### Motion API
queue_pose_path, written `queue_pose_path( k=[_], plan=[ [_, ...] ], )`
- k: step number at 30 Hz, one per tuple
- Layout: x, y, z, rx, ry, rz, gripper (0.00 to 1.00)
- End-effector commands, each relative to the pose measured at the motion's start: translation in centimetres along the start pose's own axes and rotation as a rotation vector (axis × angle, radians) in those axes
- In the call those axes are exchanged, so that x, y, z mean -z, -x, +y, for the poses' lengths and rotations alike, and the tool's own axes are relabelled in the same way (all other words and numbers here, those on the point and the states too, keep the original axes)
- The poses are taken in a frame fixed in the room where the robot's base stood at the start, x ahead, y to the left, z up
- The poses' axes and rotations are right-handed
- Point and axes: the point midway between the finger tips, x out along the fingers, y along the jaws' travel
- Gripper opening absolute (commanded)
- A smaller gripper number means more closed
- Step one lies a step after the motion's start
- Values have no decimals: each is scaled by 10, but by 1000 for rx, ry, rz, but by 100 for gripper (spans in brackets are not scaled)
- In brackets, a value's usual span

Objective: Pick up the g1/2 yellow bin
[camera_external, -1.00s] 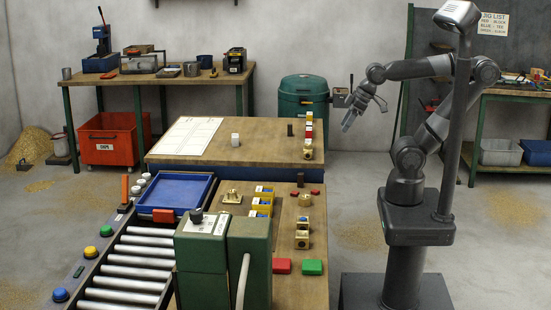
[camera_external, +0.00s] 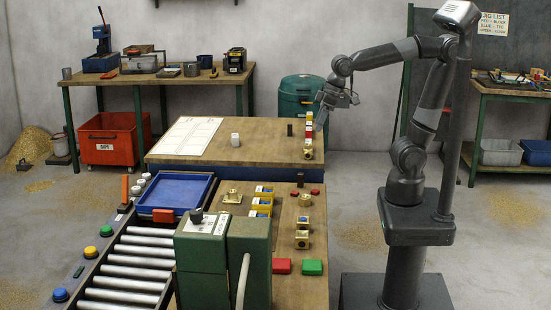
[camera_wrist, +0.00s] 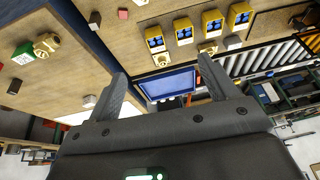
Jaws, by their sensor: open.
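Several small yellow bins (camera_external: 262,200) with blue contents stand in a row on the near wooden table. In the wrist view they show as a row across the top, from the leftmost yellow bin (camera_wrist: 154,40) to the rightmost yellow bin (camera_wrist: 240,15). Their labels are too small to read, so I cannot tell which is g1/2. My gripper (camera_external: 324,119) is above the right end of the far tabletop, well apart from the bins. In the wrist view my gripper (camera_wrist: 162,70) has its fingers spread with nothing between them.
A blue tray (camera_external: 171,188) lies to the left beside the rollers (camera_external: 127,267). A green machine (camera_external: 203,258) stands at the front. The middle far tabletop is mostly clear.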

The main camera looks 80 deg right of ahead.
Motion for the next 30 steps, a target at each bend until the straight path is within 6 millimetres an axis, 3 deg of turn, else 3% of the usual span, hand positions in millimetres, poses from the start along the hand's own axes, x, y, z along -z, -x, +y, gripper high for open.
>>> queue_pose_path(
  k=[6, 15, 23, 30],
  plan=[
    [52, -34, -44, 13, 0, -86, 78],
    [103, -100, -116, 9, -2, -193, 78],
    [123, -175, -189, -14, 0, -280, 78],
    [121, -238, -246, -42, 1, -341, 78]
  ],
)
